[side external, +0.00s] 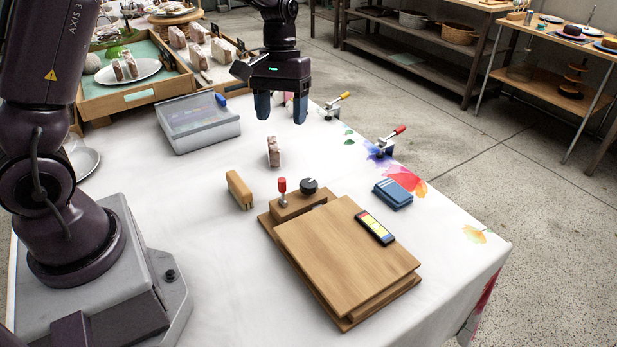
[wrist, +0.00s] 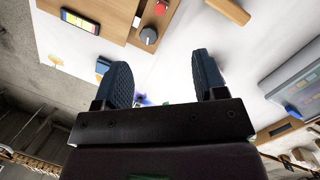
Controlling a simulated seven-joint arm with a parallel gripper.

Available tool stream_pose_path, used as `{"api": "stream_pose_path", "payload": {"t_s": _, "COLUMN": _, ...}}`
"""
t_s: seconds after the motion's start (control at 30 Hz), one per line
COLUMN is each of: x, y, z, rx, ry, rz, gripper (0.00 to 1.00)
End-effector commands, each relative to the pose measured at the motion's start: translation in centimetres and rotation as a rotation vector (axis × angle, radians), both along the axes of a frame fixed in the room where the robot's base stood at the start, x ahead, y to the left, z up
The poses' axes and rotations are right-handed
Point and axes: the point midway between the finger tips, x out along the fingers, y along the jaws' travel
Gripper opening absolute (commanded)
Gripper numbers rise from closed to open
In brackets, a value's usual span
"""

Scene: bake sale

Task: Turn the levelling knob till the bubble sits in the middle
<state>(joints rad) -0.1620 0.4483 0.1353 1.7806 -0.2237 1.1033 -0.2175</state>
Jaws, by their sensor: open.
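The levelling knob (side external: 309,186) is a dark round knob with a pale mark, on a wooden block at the back end of a wooden board (side external: 345,250). It also shows in the wrist view (wrist: 148,36). A level with a yellow vial (side external: 375,227) lies on the board's right side; it shows in the wrist view (wrist: 79,21) too. The bubble is too small to make out. My gripper (side external: 282,108) is open and empty, above the table behind the knob. In the wrist view its fingers (wrist: 165,80) are spread apart, with the knob beyond them.
A red-topped lever (side external: 282,187) stands left of the knob. A wooden block (side external: 239,189), a wrapped slice (side external: 273,151) and blue cloths (side external: 393,194) lie nearby. Clamps (side external: 390,140) line the right edge. A grey case (side external: 197,122) stands behind. White cloth between them is clear.

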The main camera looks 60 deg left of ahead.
Motion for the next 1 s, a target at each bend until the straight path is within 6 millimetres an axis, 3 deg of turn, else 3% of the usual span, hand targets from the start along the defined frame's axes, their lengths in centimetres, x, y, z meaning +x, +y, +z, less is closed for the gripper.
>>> {"api": "stream_pose_path", "payload": {"t_s": 0.03, "x": 1.2, "y": 0.8, "z": -1.9, "rx": -0.013, "ry": 0.047, "rz": 0.057, "gripper": 0.65}}
{"api": "stream_pose_path", "payload": {"t_s": 0.2, "x": 4.3, "y": 2.3, "z": -5.6, "rx": -0.049, "ry": 0.142, "rz": 0.230, "gripper": 0.65}}
{"api": "stream_pose_path", "payload": {"t_s": 0.3, "x": 6.0, "y": 2.5, "z": -5.8, "rx": -0.065, "ry": 0.158, "rz": 0.309, "gripper": 0.65}}
{"api": "stream_pose_path", "payload": {"t_s": 0.4, "x": 7.2, "y": 2.2, "z": -4.2, "rx": -0.084, "ry": 0.152, "rz": 0.371, "gripper": 0.65}}
{"api": "stream_pose_path", "payload": {"t_s": 0.67, "x": 6.3, "y": 1.2, "z": -6.4, "rx": -0.087, "ry": 0.184, "rz": 0.403, "gripper": 0.65}}
{"api": "stream_pose_path", "payload": {"t_s": 1.0, "x": 5.0, "y": -1.1, "z": -12.9, "rx": -0.085, "ry": 0.182, "rz": 0.401, "gripper": 0.65}}
